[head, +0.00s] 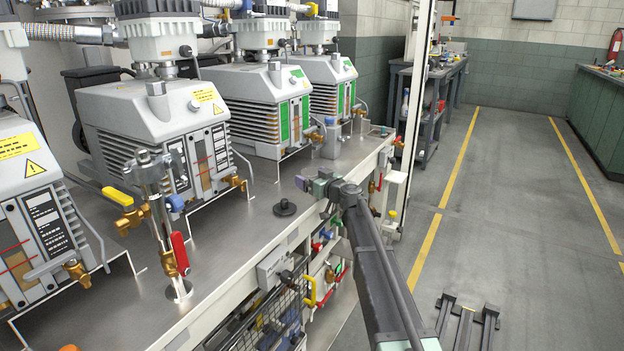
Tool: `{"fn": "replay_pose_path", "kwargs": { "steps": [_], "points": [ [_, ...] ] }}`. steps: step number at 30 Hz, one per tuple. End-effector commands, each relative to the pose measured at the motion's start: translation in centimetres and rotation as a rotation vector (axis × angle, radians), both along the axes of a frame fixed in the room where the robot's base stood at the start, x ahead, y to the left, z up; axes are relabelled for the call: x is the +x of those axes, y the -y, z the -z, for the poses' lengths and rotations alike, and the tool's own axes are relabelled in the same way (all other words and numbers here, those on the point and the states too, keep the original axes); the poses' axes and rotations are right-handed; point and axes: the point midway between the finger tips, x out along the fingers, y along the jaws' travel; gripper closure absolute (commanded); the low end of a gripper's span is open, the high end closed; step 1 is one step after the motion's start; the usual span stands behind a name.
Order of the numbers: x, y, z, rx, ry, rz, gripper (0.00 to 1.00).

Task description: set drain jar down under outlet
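A small grey jar with a blue cap (330,140) stands upright on the steel bench top (228,245), in front of the farther pumps; it looks like the drain jar. A brass outlet valve (236,182) sticks out low on the front of the large pump (160,115). Another brass outlet (77,271) is on the nearest pump at the left. My gripper (304,184) is over the front edge of the bench, apart from the jar and nearer the camera. Its fingers are small and seen at an angle, so I cannot tell their opening. I see nothing clearly held.
A vertical pipe with yellow and red valve handles (158,215) rises from the bench at the left. Colored valves (322,285) line the bench front.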

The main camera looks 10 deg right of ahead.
Motion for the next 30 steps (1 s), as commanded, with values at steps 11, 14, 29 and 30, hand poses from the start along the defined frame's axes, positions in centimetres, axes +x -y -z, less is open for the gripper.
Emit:
{"fn": "replay_pose_path", "kwargs": {
  "steps": [11, 14, 29, 30],
  "points": [
    [-0.8, 0.4, 0.0, 0.000, 0.000, 0.001, 0.04],
    [-2.7, 1.5, 0.0, 0.000, 0.000, 0.002, 0.04],
    [-9.3, 5.7, 0.3, 0.000, 0.000, 0.000, 0.04],
    [-9.2, 5.7, 0.3, 0.011, -0.007, 0.000, 0.04]
  ]
}}
